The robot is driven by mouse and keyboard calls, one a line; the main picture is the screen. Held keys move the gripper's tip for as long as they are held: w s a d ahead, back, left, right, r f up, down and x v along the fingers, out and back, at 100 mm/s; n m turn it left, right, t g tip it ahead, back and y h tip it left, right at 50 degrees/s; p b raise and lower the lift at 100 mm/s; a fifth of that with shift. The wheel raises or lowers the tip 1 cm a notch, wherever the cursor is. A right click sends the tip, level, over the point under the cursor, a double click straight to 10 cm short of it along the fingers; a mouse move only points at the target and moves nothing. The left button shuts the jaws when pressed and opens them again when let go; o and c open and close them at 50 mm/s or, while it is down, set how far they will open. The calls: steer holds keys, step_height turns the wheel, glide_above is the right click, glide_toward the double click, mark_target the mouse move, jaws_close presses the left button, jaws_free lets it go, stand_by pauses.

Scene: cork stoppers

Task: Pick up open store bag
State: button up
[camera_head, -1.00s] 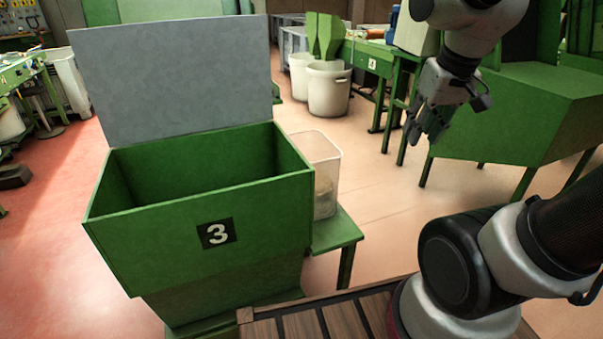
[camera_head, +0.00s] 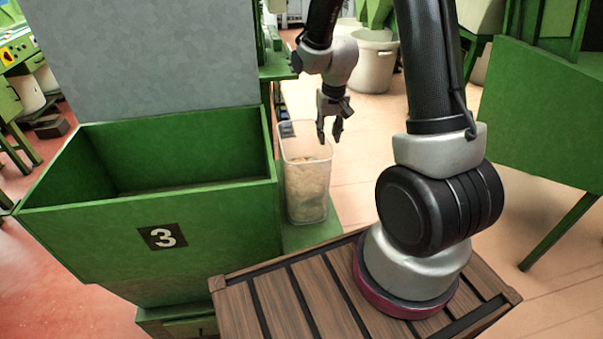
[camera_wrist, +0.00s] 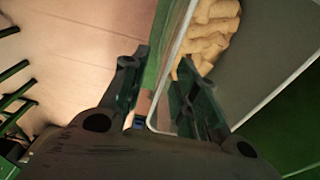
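The open store bag (camera_head: 298,147) looks like a clear, open-topped, upright container with pale cork pieces in its lower part. It stands on a low green ledge beside the green bin. My gripper (camera_head: 329,136) points down at the container's right rim, its fingers apart. In the wrist view, my gripper (camera_wrist: 158,72) has one finger on each side of the container's wall (camera_wrist: 178,42). The right finger is on the side of the corks (camera_wrist: 208,35). The fingers are not closed on the wall. Exact fingertip depth is hard to tell.
A green bin (camera_head: 215,240) marked 3, with a raised grey panel (camera_head: 150,55), stands left of the container. The green ledge (camera_head: 312,236) is under it. White tubs (camera_head: 372,62) stand behind, and a green machine (camera_head: 545,130) at right. Open floor lies right of the container.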

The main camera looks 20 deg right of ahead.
mark_target(325, 148)
steer(key=f, duration=0.6)
steer(key=shift+w+a+f, duration=0.15)
steer(key=shift+w+a, duration=0.15)
steer(key=shift+w, duration=0.1)
jaws_close()
